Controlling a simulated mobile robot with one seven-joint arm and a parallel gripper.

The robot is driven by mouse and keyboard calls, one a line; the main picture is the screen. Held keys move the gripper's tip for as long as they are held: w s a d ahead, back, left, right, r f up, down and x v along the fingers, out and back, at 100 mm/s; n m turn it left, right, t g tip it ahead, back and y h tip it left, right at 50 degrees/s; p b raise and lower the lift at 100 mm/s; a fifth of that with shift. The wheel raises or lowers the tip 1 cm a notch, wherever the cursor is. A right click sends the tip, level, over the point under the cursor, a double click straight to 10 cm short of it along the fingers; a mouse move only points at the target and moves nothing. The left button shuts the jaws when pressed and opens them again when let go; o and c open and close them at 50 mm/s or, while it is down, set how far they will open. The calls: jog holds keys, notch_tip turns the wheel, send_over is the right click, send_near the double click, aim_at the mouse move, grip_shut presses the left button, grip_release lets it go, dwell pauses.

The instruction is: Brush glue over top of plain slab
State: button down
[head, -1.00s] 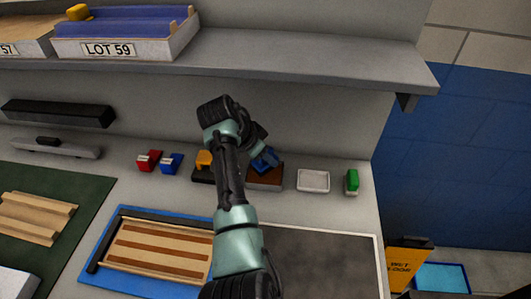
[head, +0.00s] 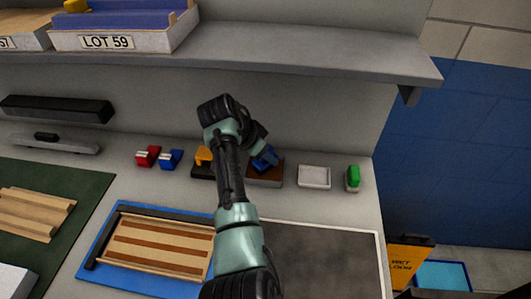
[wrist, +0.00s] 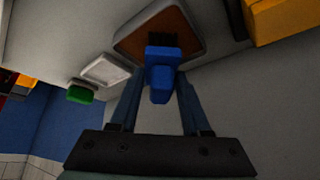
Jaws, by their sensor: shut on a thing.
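My gripper (wrist: 160,82) is shut on a blue brush (wrist: 160,88), its fingers on either side of the blue handle. The brush's black bristles (wrist: 163,39) are at the brown-filled glue tray (wrist: 185,13); I cannot tell how deep they reach. In the head view the blue brush (head: 268,157) is over the brown tray (head: 264,183) at the back of the bench, partly hidden by my arm. A tan slab with brown strips (head: 160,246) lies on a blue mat (head: 112,279) at the front left of my arm, which hides its right end.
Red (head: 147,156) and blue (head: 171,159) pieces and an orange piece (head: 204,156) stand left of the tray. A white dish (head: 314,177) and a green piece (head: 353,178) stand right. A shelf (head: 300,55) overhangs the back. A dark grey surface (head: 325,260) at front right is bare.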

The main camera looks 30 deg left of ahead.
jog(key=shift+f, duration=0.55)
dwell(1.1)
jog(key=shift+r, duration=0.15)
notch_tip(320, 180, up, 7)
jog(key=p, duration=0.5)
jog(key=shift+p, duration=0.4)
dwell(0.6)
